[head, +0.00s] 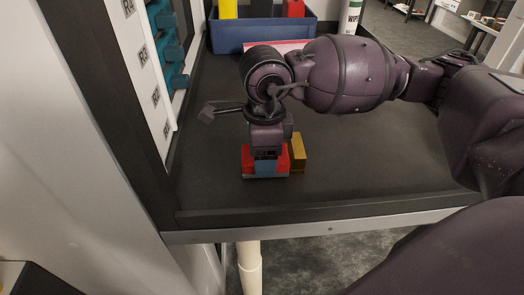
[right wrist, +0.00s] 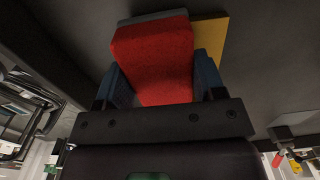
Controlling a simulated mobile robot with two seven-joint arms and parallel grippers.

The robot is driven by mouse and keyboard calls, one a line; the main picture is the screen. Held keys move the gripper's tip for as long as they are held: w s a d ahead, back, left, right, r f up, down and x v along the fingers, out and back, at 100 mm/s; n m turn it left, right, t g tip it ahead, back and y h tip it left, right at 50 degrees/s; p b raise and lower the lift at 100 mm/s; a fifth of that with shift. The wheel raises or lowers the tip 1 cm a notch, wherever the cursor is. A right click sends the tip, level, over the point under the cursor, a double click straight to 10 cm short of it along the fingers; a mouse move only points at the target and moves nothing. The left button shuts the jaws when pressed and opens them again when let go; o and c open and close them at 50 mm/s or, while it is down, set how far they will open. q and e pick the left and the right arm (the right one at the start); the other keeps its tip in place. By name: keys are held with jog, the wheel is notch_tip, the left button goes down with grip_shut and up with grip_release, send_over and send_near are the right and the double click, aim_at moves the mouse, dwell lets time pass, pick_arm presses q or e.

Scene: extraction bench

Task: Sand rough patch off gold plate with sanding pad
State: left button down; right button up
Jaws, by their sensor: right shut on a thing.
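My right gripper (head: 265,168) points down near the front edge of the bench. It is shut on a red sanding pad (head: 281,163) with a grey underside. In the right wrist view the pad (right wrist: 153,60) sits between the blue fingertips of the gripper (right wrist: 165,85). The gold plate (head: 299,150) shows just right of the pad, and its gold edge also shows in the right wrist view (right wrist: 212,38). The pad and gripper hide the rest of the plate. I cannot see the rough patch or tell whether pad and plate touch. My left gripper is not in view.
The dark bench top (head: 375,165) is clear to the right of the plate. A blue bin (head: 236,38) with coloured items stands at the back. A rack with teal holders (head: 173,48) stands at the left.

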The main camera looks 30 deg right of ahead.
jog(key=shift+w+a+f, duration=0.1)
jog(key=shift+w+a, duration=0.15)
jog(key=shift+a, duration=0.3)
jog(key=shift+w+a+b, duration=0.3)
jog(key=shift+w+a, duration=0.05)
jog(key=shift+a, duration=0.35)
jog(key=shift+d, duration=0.1)
jog(key=shift+s+d, duration=0.3)
jog(key=shift+d, duration=0.2)
jog(key=shift+s+d, duration=0.25)
jog(key=shift+d, duration=0.2)
jog(key=shift+s+d, duration=0.15)
jog(key=shift+d, duration=0.15)
